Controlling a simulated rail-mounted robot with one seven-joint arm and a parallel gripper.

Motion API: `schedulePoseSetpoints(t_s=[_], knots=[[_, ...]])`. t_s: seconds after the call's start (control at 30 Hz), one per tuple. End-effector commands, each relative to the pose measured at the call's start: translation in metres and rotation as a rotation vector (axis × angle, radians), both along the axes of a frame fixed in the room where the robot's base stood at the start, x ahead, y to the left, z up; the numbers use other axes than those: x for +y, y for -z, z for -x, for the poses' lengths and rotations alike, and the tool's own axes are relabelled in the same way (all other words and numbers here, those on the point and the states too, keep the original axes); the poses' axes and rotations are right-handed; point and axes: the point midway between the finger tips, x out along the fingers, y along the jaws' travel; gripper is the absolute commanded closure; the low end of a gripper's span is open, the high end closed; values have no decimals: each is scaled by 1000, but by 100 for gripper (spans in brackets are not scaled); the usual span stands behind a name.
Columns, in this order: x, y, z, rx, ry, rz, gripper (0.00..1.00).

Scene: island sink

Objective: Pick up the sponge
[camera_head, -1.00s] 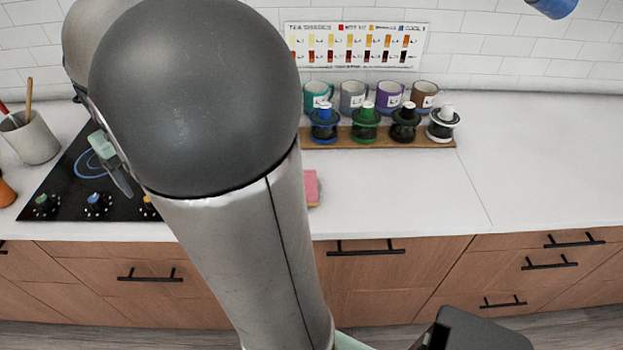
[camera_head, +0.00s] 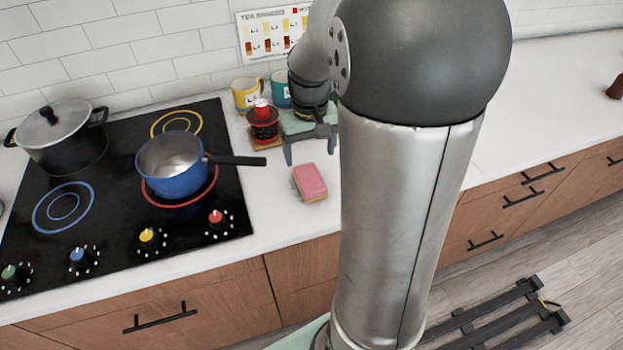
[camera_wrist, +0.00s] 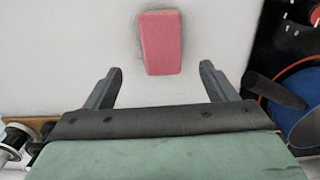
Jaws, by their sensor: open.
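A pink sponge (camera_head: 310,182) with a yellowish lower edge lies flat on the white counter, to the right of the stove. It also shows in the wrist view (camera_wrist: 161,43), at the top centre. My gripper (camera_head: 307,157) is above the counter, just behind the sponge in the head view. In the wrist view my gripper (camera_wrist: 160,80) is open and empty, with one finger toward each side of the sponge. The sponge lies beyond the fingertips, roughly centred between them. I cannot tell the exact height of the fingers above the counter.
A blue pot (camera_head: 172,172) on the black stove (camera_head: 110,215) has its handle pointing toward my gripper. A red-topped black bottle (camera_head: 263,122) and mugs (camera_head: 246,94) stand behind. The counter in front of the sponge is clear.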

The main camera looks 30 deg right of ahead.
Motion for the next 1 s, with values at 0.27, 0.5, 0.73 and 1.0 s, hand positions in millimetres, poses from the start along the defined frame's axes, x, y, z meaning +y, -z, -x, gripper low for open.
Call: schedulePoseSetpoints(t_s=[0.27, 0.5, 0.73, 1.0], knots=[[0, 36, 0, 1, 0, 0, 22], [2, 59, 2, 5, -1, -2, 22], [2, 88, 2, 1, -1, 0, 22], [2, 90, 2, -1, -1, 0, 27]])
